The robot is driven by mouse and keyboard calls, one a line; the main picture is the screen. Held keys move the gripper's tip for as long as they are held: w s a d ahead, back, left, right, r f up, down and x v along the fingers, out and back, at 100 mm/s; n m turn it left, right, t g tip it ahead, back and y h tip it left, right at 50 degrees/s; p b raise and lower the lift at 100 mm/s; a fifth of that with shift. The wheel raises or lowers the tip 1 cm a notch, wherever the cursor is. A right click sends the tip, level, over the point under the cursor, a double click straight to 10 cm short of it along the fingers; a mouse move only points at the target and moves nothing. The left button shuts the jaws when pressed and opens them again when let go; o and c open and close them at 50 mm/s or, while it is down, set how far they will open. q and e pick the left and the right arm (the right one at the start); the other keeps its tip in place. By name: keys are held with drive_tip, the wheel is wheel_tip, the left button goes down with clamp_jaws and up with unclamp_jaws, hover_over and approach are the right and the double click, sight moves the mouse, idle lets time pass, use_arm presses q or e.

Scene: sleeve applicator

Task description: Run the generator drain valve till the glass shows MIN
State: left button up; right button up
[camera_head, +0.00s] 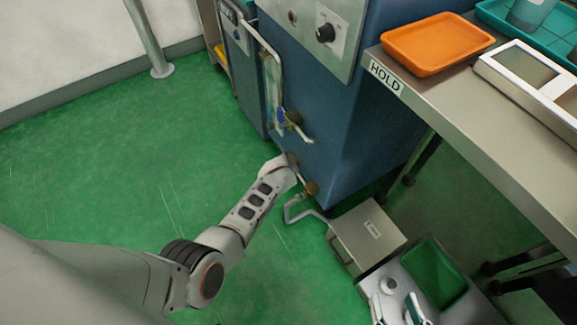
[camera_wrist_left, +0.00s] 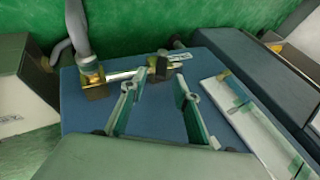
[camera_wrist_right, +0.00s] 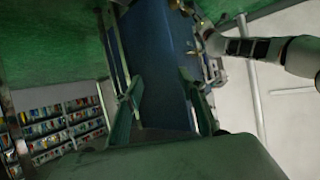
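The generator is a blue cabinet (camera_head: 345,125). Low on it, a brass drain valve (camera_head: 311,188) joins a grey pipe; it also shows in the left wrist view (camera_wrist_left: 95,85), with a silver bar beside it. My left gripper (camera_wrist_left: 157,98) is open and empty, facing the cabinet, fingers below the bar in that view; in the head view its wrist hides the fingers. The upright sight glass (camera_head: 272,90) is on the cabinet's left face; its level and marks are too small to read. My right gripper (camera_head: 395,309) is open and empty at the bottom right.
A steel box (camera_head: 367,236) stands on the floor by the pipe. The bench (camera_head: 500,130) marked HOLD carries an orange tray (camera_head: 437,43) and a teal tray (camera_head: 545,30). A lever (camera_head: 300,132) juts out below the glass. Green floor at left is clear.

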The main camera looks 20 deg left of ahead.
use_arm(q)
drive_tip(key=b+x, duration=0.2)
drive_tip(key=x, duration=0.1)
drive_tip(key=shift+w+a+f, duration=0.1)
drive_tip(key=shift+a+f, duration=0.05)
drive_tip(key=shift+f, duration=0.25)
drive_tip(key=shift+w+r, duration=0.15)
use_arm(e)
drive_tip(key=a+m, duration=0.2)
drive_tip(key=a, duration=0.1)
drive_tip(key=shift+s+f+y, duration=0.2)
drive_tip(key=shift+s+y, duration=0.15)
drive_tip(key=shift+y, duration=0.05)
use_arm(q)
clamp_jaws()
